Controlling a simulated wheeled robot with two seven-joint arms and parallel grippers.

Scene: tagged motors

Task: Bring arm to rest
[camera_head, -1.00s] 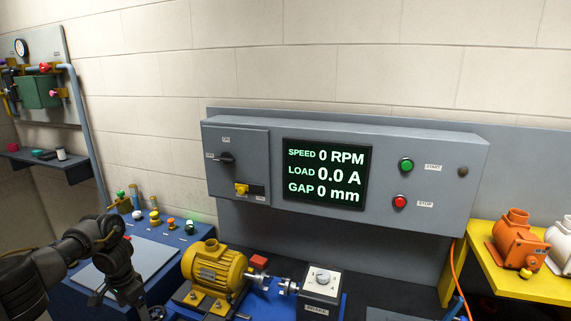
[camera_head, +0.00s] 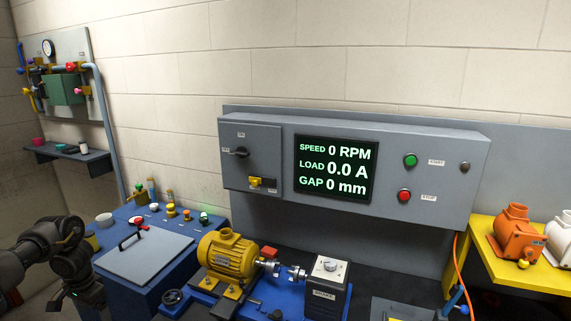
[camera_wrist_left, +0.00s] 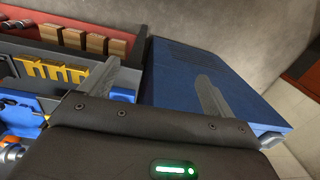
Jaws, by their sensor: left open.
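My left arm comes in from the left in the head view, folded low beside the blue cabinet; its fingertips are not clear there. In the left wrist view my left gripper (camera_wrist_left: 155,92) is open, its two grey fingers wide apart with nothing between them. One finger is in front of an open compartment and the other in front of a blue panel (camera_wrist_left: 185,70). My right gripper is in neither view.
The blue cabinet (camera_head: 140,285) with a grey lid (camera_head: 145,256) is right of my left arm. The yellow motor (camera_head: 228,258), a brake box (camera_head: 327,280) and a grey control panel (camera_head: 255,205) are farther right. A wall shelf (camera_head: 75,153) is at far left.

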